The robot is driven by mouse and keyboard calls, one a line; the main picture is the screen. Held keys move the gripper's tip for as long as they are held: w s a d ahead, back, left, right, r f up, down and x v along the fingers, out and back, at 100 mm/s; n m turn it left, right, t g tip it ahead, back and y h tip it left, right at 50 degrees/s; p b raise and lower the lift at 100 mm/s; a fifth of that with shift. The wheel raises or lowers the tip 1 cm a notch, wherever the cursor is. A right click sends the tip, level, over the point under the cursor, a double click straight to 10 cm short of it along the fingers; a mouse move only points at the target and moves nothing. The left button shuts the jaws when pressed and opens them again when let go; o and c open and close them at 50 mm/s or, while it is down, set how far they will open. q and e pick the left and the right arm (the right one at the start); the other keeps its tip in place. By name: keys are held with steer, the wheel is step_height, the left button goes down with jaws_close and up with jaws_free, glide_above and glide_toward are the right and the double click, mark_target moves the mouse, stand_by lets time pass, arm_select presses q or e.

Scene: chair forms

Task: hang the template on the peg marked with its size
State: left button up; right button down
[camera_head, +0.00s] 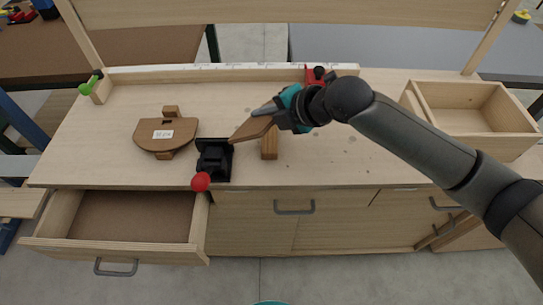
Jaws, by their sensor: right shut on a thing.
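My right gripper (277,112) reaches in from the right over the middle of the bench. It is shut on a thin brown wooden piece (252,130), held tilted just above and right of a black clamp. I cannot tell whether this piece is the template, and no size mark on it is legible. A brown seat-shaped form (150,137) with a white label lies on the bench at left, on wooden supports; its label is too small to read. No marked peg can be made out. My left gripper is not in view.
The black clamp (214,158) with a red knob (201,182) sits near the bench's front edge. A wooden block (270,145) stands right of it. An open drawer (130,219) juts out at lower left. An open wooden box (471,108) is at right.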

step_height(320, 180, down, 4)
steer(key=b, duration=0.4)
steer(key=shift+f, duration=0.2)
steer(key=shift+f+b, duration=0.55)
steer(key=shift+f, duration=0.6)
steer(key=c, duration=1.1)
jaws_free()
